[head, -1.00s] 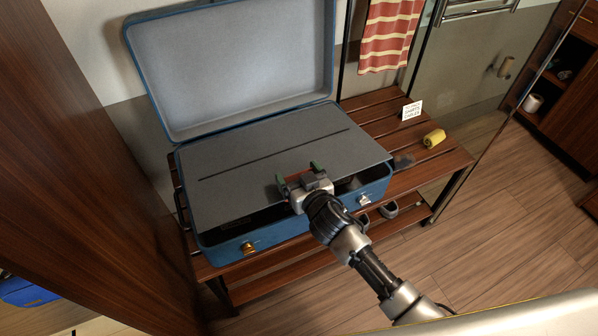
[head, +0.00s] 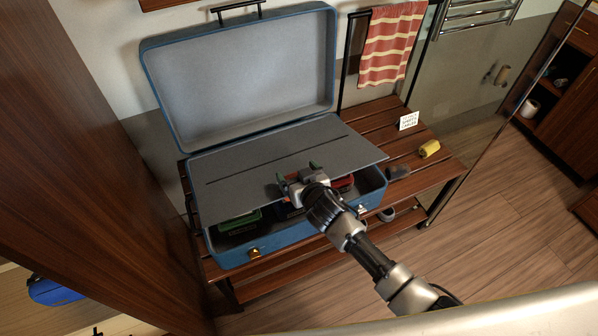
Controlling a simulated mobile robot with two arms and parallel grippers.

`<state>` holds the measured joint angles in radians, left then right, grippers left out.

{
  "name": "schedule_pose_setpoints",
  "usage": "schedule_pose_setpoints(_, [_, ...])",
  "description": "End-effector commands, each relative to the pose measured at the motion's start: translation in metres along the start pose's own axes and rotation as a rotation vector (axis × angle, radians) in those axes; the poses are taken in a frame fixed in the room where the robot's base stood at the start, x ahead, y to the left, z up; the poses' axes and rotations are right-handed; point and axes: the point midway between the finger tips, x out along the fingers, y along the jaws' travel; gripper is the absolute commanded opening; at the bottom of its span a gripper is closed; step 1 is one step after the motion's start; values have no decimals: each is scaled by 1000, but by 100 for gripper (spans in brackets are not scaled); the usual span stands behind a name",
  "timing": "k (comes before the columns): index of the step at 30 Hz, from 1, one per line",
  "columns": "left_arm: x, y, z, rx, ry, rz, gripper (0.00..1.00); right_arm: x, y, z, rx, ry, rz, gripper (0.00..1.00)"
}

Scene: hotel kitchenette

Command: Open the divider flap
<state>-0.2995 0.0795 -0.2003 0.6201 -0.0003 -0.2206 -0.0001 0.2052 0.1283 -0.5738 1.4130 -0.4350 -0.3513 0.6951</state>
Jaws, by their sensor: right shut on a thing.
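The grey divider flap (head: 260,168) lies across the blue suitcase (head: 285,238), whose lid (head: 240,75) stands open at the back. The flap's front edge is raised, so a gap shows between it and the suitcase's front wall. My right gripper (head: 300,177) is shut on the flap's front edge, a little right of its middle. Under the flap, a green item (head: 241,222) shows at the left and a red item (head: 343,184) at the right. The rest of the interior is hidden by the flap and my arm. My left gripper is not in view.
The suitcase stands on a slatted wooden rack (head: 445,170). A striped towel (head: 390,45) hangs behind. A tall wooden panel (head: 90,150) closes the left side.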

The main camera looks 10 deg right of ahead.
Motion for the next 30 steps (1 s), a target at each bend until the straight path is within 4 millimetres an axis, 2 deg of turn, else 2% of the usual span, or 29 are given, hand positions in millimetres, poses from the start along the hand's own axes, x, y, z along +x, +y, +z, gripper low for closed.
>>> schedule_pose_setpoints(1, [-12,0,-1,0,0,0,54,-1,0,-11,0,-10,1,44])
schedule_pose_setpoints(15, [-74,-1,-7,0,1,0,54,8,0,-57,-1,-157,0,44])
schedule_pose_setpoints(21, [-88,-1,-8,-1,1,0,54,14,0,-73,1,-167,0,45])
schedule_pose_setpoints(30, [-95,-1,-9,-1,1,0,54,22,0,-88,1,-163,-1,44])
